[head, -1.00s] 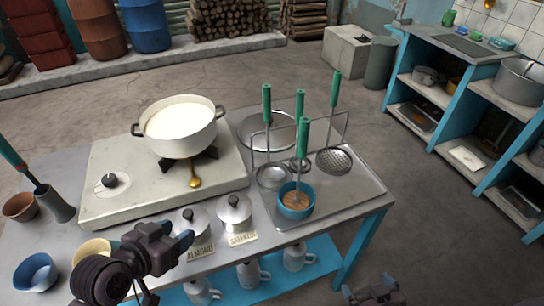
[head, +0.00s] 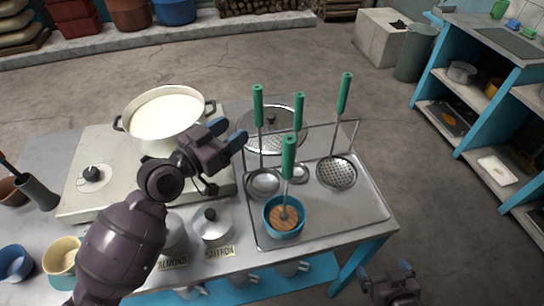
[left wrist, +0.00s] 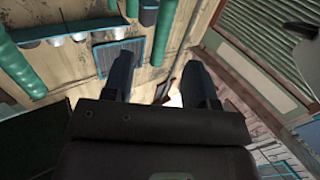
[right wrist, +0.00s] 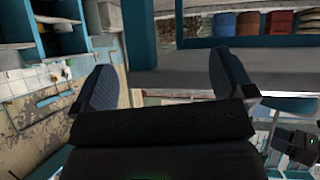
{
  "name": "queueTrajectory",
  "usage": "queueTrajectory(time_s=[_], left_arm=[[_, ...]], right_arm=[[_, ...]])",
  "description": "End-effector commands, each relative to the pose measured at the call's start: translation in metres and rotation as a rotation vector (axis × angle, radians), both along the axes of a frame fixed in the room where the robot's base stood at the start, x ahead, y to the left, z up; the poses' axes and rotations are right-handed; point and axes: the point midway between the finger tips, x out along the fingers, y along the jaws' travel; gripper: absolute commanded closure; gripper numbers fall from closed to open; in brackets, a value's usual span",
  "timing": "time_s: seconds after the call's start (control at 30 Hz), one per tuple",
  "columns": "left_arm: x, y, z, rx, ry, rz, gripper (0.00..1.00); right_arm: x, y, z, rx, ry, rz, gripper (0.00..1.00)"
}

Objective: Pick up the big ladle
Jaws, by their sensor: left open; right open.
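The big ladle, the one with the larger bowl (head: 263,183), stands at the left of the wire rack with its green handle (head: 258,100) upright. My left gripper (head: 229,135) is open and empty, just left of the ladle's shaft and apart from it in the head view. In the left wrist view its two fingers (left wrist: 157,85) are spread with nothing between them; I cannot make out the ladle there. My right gripper (head: 388,275) is low, beyond the table's right front corner. In the right wrist view its fingers (right wrist: 162,85) are spread and empty.
A smaller ladle (head: 299,173) and a skimmer (head: 336,172) hang beside it. A green-handled tool (head: 288,155) stands in a blue bowl (head: 284,216) in front. A pot of milk (head: 165,115) is on the stove behind my left arm. A lid (head: 271,120) lies behind the rack.

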Motion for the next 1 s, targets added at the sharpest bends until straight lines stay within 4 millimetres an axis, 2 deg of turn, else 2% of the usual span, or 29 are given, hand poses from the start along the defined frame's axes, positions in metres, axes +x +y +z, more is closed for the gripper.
queueTrajectory(time_s=[0.43, 0.63, 1.0], left_arm=[[0.037, -0.036, 0.001, -0.003, -0.001, 0.0, 0.48], [0.045, -0.044, 0.003, -0.002, -0.002, 0.0, 0.48], [0.078, -0.072, 0.004, -0.003, 0.0, 0.0, 0.48]], right_arm=[[-0.005, 0.003, 0.0, 0.01, 0.009, -0.008, 0.0], [-0.001, 0.003, 0.004, 0.008, -0.002, -0.004, 0.0], [0.007, 0.002, 0.013, 0.004, -0.021, 0.002, 0.0]])
